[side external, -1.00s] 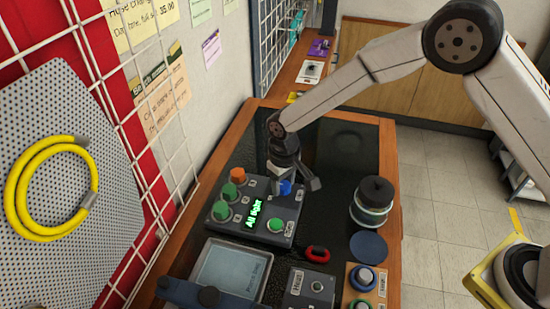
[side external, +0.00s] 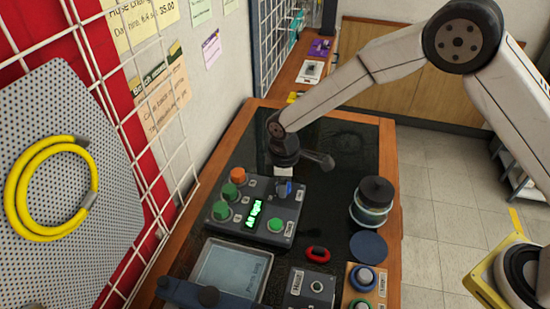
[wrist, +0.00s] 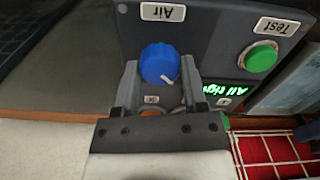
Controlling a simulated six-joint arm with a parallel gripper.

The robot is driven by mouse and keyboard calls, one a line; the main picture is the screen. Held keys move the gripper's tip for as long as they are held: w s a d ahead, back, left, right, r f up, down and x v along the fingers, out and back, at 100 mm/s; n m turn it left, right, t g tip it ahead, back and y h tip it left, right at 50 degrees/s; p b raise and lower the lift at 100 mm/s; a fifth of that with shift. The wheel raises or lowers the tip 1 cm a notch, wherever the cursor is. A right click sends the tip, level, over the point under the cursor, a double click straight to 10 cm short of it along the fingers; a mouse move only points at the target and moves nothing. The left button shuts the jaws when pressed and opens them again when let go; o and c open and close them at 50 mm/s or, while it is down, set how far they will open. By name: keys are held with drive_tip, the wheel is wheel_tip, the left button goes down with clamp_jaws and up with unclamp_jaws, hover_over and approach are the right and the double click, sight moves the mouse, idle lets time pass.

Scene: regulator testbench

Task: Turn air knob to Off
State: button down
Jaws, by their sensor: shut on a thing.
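The blue air knob (wrist: 160,62) sits on the dark control box below the "Air" label (wrist: 163,12) in the wrist view. A white pointer mark on it points to the lower right there. My gripper (wrist: 161,75) has one finger on each side of the knob and is shut on it. In the side external view the knob (side external: 284,188) is a small patch at the box's back right, mostly covered by my gripper. The setting marks by the knob are mostly hidden, so I cannot read which setting the pointer is at.
The control box (side external: 240,232) also bears an orange knob (side external: 238,174), green knobs (side external: 229,191) and a green Test button (side external: 275,225). Its display (side external: 253,214) shows green text. A dark-lidded jar (side external: 374,203) stands to the right, and a red ring (side external: 317,254) lies in front.

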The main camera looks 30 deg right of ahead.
idle(0.4)
drive_tip(key=shift+c, duration=0.7)
unclamp_jaws()
drive_tip(key=shift+r, duration=0.1)
drive_tip(key=shift+r, duration=3.8)
